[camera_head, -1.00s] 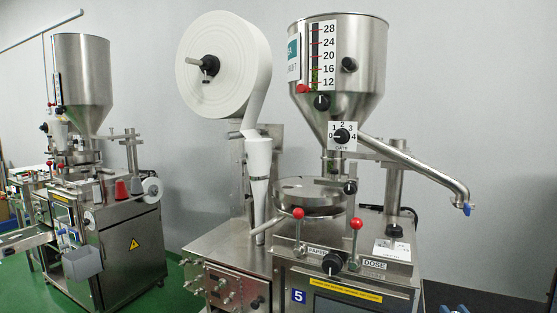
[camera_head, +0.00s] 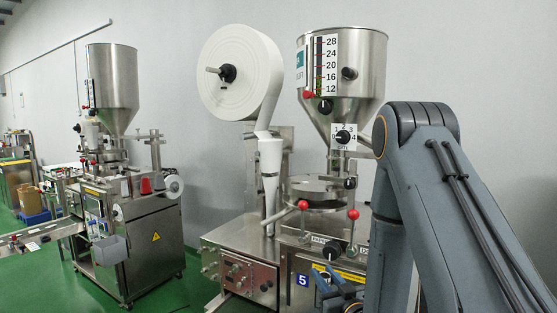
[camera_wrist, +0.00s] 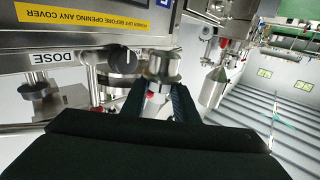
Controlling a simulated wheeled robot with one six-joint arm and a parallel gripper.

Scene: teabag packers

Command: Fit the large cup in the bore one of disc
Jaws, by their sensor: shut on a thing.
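My gripper (camera_wrist: 160,100) shows in the wrist view with two dark fingers shut on a small shiny metal cup (camera_wrist: 164,66). I take this as the large cup, though the fingers hide part of it. It is in front of the packing machine's panel, near the black dose knob (camera_wrist: 124,60). In the head view, the round metal disc (camera_head: 318,190) sits on the machine under the hopper. Its bores cannot be made out from here. Cup and disc look apart.
Two red-knobbed levers (camera_head: 352,214) stand in front of the disc. The steel hopper (camera_head: 340,75) hangs above it, with a gate dial (camera_head: 343,137). A white paper roll (camera_head: 240,72) is at left. A second machine (camera_head: 125,235) stands farther left on the green floor.

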